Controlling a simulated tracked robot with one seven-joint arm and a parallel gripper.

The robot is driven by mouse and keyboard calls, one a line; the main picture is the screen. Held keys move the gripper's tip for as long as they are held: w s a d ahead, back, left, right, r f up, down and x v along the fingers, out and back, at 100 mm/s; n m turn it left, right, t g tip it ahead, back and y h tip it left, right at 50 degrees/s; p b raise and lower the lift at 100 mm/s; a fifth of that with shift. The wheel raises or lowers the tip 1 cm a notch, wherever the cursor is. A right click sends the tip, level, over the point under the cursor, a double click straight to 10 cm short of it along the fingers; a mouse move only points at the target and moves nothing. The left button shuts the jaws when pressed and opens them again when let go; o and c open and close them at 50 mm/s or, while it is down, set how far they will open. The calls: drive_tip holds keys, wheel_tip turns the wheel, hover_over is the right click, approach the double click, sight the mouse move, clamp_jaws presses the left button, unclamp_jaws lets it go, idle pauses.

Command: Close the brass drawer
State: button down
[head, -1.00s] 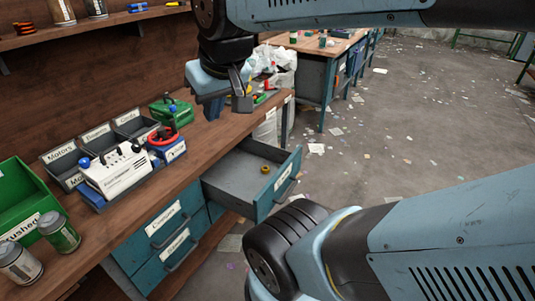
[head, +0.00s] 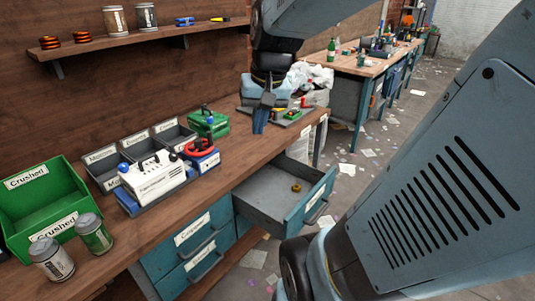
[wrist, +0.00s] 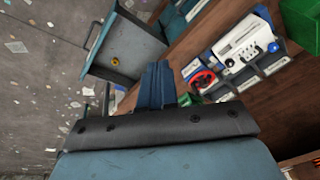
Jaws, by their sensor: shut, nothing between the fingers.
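An open drawer (head: 318,203) sticks out from the right end of the blue unit under the workbench. It has a blue front with a handle and a label I cannot read, and a small brass-coloured ring (head: 296,187) lies inside. The drawer also shows at the upper left in the wrist view (wrist: 100,72), with the ring (wrist: 115,61). My gripper (head: 260,128) is above the back part of the bench top, higher than the drawer and apart from it. Its fingers (wrist: 158,80) are shut and empty, pointing down.
Two shut drawers (head: 192,228) sit left of the open one. The bench (head: 225,178) carries a white device (head: 155,178), grey bins, a green crate (head: 45,200) and two cans. A shelf (head: 150,38) runs above. Littered floor (head: 375,175) is free to the right.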

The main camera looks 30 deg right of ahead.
drive_tip(key=w+d+f+m+y, duration=0.4)
drive_tip(key=d+f+m, duration=0.2)
drive_tip(key=d+f, duration=0.45)
drive_tip(key=w+d+f+m+y, duration=0.4)
drive_tip(key=d+f+m, duration=0.2)
drive_tip(key=d+f, duration=0.45)
drive_tip(key=s+d+f+m+t+y, duration=0.1)
drive_tip(key=s+d+f+m+t, duration=0.1)
drive_tip(key=d+f+m+t, duration=0.25)
drive_tip(key=s+d+f+m+t+y, duration=0.1)
drive_tip(key=s+d+f+m, duration=0.15)
drive_tip(key=d+f, duration=0.45)
drive_tip(key=m+t+h, duration=0.4)
drive_tip(key=m+t, duration=0.4)
drive_tip(key=m, duration=0.1)
approach(324, 186)
drive_tip(key=x, duration=0.6)
drive_tip(key=shift+w+d+f, duration=0.2)
drive_tip(key=shift+f, duration=0.1)
drive_tip(key=shift+w+a, duration=0.15)
drive_tip(key=shift+w, duration=0.25)
